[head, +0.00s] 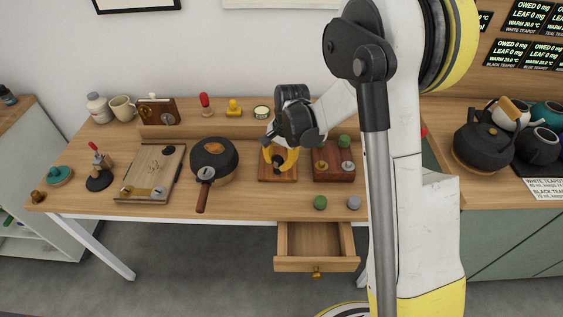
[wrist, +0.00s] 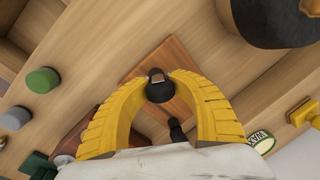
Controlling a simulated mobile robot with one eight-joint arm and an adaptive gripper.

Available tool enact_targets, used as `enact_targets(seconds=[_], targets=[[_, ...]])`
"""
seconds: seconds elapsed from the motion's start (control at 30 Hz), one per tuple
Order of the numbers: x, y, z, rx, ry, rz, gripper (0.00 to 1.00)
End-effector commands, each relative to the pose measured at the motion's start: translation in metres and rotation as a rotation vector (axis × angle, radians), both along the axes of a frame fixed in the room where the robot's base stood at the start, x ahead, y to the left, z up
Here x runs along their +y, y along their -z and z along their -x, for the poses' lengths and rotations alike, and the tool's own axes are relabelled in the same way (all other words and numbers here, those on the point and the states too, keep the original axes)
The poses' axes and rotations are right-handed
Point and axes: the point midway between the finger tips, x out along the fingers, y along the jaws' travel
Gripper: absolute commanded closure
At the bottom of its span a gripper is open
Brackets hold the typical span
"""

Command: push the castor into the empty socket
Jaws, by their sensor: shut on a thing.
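My gripper (head: 280,158) is over a reddish wooden block (head: 264,175) on the bench, with its yellow fingers pointing down. In the wrist view my gripper (wrist: 159,80) is shut on a small black rounded piece with a pale top, which looks like the castor (wrist: 160,92). The wooden block (wrist: 177,52) shows beneath it. A second dark piece (wrist: 177,130) stands nearer the palm, between the fingers; I cannot tell what it is. The empty socket cannot be made out, and the fingers hide part of the block. I cannot tell whether the castor touches the block.
A dark red box (head: 334,165) with knobs stands right of the block, and a black pan (head: 212,158) to its left. Green (head: 320,202) and grey (head: 354,202) knobs lie near the front edge. An open drawer (head: 316,265) juts out below. A wooden ledge (head: 218,130) runs behind.

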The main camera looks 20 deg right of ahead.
Motion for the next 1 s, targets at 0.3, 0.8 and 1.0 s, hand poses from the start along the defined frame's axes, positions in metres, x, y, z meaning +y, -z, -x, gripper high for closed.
enact_targets(seconds=[0.3, 0.8, 1.0], targets=[[0.002, 0.003, 0.000, -0.001, -0.002, -0.003, 1.00], [0.001, 0.005, 0.000, 0.000, -0.001, -0.001, 0.44], [-0.001, -0.007, 0.001, 0.000, 0.000, -0.001, 0.44]])
